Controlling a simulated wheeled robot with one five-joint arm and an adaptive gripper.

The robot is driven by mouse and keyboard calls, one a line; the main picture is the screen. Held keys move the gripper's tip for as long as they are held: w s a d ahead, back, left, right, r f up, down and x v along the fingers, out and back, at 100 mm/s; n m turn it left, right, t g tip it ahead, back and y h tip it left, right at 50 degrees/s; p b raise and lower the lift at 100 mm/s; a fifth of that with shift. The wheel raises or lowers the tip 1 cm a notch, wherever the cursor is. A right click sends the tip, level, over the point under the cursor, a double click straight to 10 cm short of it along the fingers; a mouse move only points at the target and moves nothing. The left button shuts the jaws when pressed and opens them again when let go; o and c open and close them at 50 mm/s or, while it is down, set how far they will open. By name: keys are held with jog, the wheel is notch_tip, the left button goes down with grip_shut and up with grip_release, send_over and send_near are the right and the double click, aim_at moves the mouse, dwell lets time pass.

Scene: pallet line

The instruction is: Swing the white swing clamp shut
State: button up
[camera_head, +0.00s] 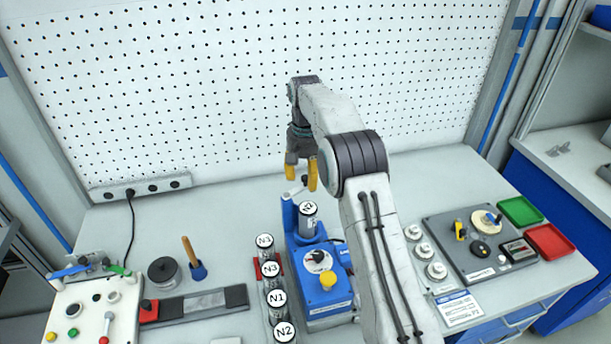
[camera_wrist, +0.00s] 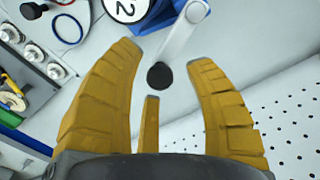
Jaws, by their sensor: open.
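A white swing arm with a round black tip, which looks like the swing clamp, shows in the wrist view (camera_wrist: 178,42). Its far end meets a blue post. In the head view the clamp (camera_head: 296,191) is small and partly hidden, on top of the blue post (camera_head: 289,216) of the blue station (camera_head: 325,302). A canister marked N2 (camera_head: 308,222) stands upright in that station, and the clamp arm points away from it. My gripper (camera_head: 302,184) is open above the clamp. In the wrist view the black tip appears between the spread yellow fingers (camera_wrist: 172,80); contact cannot be told.
Several labelled canisters (camera_head: 271,272) stand in a row left of the station. A panel with coloured levers (camera_head: 92,310) is at far left. A grey panel (camera_head: 478,262) and green (camera_head: 520,211) and red (camera_head: 549,242) trays are at right. A white pegboard (camera_head: 230,90) closes the back.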

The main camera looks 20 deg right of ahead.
jog(key=shift+o, duration=0.4)
grip_shut()
